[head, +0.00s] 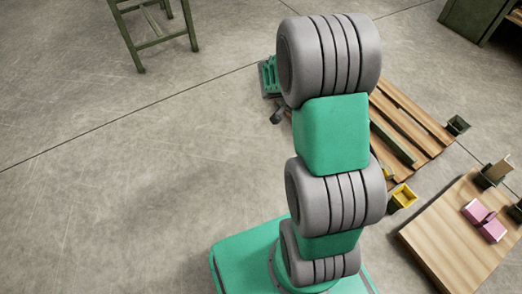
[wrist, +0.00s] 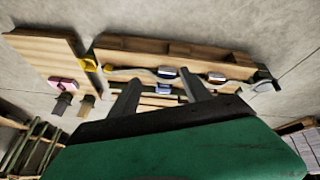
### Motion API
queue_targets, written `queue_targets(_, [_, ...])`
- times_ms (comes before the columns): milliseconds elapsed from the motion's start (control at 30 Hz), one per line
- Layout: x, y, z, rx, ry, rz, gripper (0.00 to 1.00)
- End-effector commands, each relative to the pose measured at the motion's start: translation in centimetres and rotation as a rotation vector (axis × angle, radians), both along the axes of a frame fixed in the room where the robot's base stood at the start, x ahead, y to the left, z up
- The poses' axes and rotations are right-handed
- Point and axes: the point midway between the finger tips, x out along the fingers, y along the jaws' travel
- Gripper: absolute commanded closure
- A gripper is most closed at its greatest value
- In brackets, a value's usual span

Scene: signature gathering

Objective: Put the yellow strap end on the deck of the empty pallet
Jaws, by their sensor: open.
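A yellow piece (head: 402,197), which looks like the yellow strap end, is at the near end of the slatted wooden pallet (head: 408,100) in the head view. In the wrist view the yellow piece (wrist: 88,64) is at the pallet's left end, in or beside the gap to a plain wooden top. The pallet (wrist: 130,43) stretches across the wrist view, with straps and silver-and-blue buckles (wrist: 167,72) along its near side. My gripper (wrist: 160,82) is open, its two dark fingers apart in front of the pallet. I see nothing held. My arm hides part of the pallet in the head view.
The plain wooden top (head: 455,245) at lower right bears pink blocks (head: 484,220). Dark green holders stand at its far edge. A green-legged stand (head: 150,40) is at upper left, a dark green cabinet (head: 475,18) at upper right. Floor on the left is clear.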

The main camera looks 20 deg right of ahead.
Motion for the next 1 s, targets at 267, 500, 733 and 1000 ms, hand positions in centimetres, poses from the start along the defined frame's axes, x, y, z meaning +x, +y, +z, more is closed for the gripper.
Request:
queue_targets(267, [-7.8,18.4,10.4,0.256,0.099,0.779,0.44])
queue_targets(500, [-12.7,22.9,11.8,0.295,0.150,1.075,0.44])
queue_targets(733, [-12.7,22.8,11.8,0.295,0.150,1.073,0.44])
queue_targets(1000, [-12.6,22.8,11.8,0.294,0.149,1.070,0.44])
